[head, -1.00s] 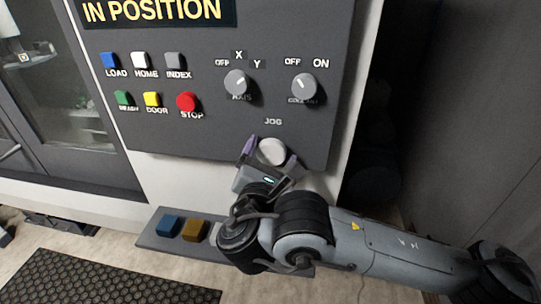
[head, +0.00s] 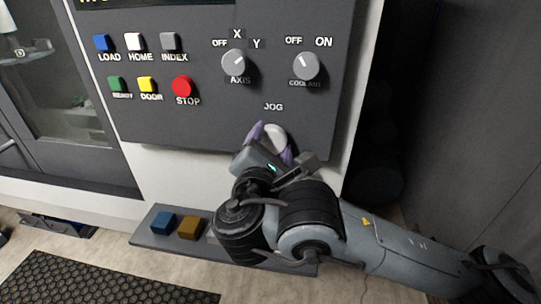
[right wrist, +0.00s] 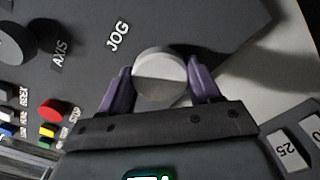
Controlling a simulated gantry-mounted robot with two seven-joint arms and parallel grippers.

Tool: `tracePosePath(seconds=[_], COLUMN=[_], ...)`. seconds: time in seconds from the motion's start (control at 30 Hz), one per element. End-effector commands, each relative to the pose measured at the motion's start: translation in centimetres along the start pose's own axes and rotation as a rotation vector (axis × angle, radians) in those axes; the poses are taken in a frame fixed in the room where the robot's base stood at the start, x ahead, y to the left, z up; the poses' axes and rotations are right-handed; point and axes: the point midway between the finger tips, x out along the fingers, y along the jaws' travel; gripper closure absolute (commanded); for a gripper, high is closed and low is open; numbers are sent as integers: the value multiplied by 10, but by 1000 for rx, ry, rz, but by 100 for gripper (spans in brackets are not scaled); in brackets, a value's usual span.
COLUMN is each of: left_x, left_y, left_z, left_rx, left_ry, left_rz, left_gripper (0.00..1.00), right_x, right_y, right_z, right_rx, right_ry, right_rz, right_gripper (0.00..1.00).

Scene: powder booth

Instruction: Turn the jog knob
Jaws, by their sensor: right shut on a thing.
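The round pale jog knob (head: 276,137) sits low on the dark control panel, under the JOG label. It also shows in the right wrist view (right wrist: 160,75), with a lighter and a darker part on its face. My right gripper (head: 272,143) reaches up to it from below. Its purple fingers are shut on the knob, one on each side, as the right wrist view (right wrist: 162,84) also shows. The gripper body hides the panel just below the knob. My left gripper is not in view.
Above are the axis knob (head: 234,62) and coolant knob (head: 306,66). The red stop button (head: 182,86) and several coloured buttons are at the left. A grey shelf (head: 150,238) with blue and brown blocks lies below, partly behind my right arm.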

Motion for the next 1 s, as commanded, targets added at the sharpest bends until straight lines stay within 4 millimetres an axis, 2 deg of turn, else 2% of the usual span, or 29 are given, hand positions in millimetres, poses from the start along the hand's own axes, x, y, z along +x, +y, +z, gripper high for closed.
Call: tracePosePath(seconds=[0.03,0.3,1.0], left_x=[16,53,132], left_y=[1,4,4], left_z=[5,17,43], left_rx=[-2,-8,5], left_ry=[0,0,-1], left_rz=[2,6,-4], left_gripper=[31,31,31], right_x=[0,0,0], right_y=[-6,-5,-4], right_z=[-6,-6,-5], right_rx=[44,300,965], right_ry=[-1,-1,-1], right_rz=[0,0,1], right_gripper=[68,68,68])
